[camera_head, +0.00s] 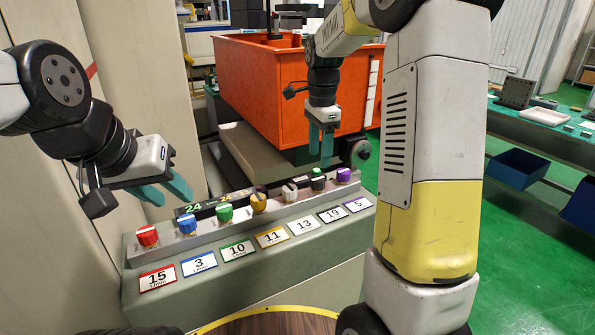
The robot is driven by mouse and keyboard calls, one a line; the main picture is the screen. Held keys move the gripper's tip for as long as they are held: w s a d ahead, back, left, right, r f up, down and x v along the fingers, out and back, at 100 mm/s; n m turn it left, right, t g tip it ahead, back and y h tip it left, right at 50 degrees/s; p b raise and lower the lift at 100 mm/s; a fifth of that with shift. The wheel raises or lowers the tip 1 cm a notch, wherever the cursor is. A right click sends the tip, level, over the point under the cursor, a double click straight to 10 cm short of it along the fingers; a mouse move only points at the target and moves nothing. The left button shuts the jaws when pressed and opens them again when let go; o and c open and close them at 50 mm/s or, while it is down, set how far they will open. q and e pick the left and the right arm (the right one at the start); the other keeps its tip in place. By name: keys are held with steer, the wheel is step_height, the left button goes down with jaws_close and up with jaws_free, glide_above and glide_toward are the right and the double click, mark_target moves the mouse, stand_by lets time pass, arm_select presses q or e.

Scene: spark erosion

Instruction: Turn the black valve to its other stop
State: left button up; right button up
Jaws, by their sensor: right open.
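The black valve (318,180) is a small dark knob with a grey top on the sloping grey panel, above the label 19. It stands between the white knob (289,193) and the purple knob (343,175). My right gripper (320,160) points down above and just behind the black valve, its teal fingers apart and empty. It looks clear of the valve, though the exact gap cannot be told. My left gripper (175,204) is at the left, above the blue knob (187,224), with its teal fingers apart and empty.
Red (147,236), green (225,212) and yellow (258,202) knobs share the row. A small display (197,207) sits behind it. A large orange tank (260,85) stands behind the panel. A green workbench (545,120) is at the right.

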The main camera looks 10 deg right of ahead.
mark_target(318, 178)
step_height(318, 178, down, 8)
steer(key=shift+r, duration=0.1)
stand_by(0.4)
jaws_close()
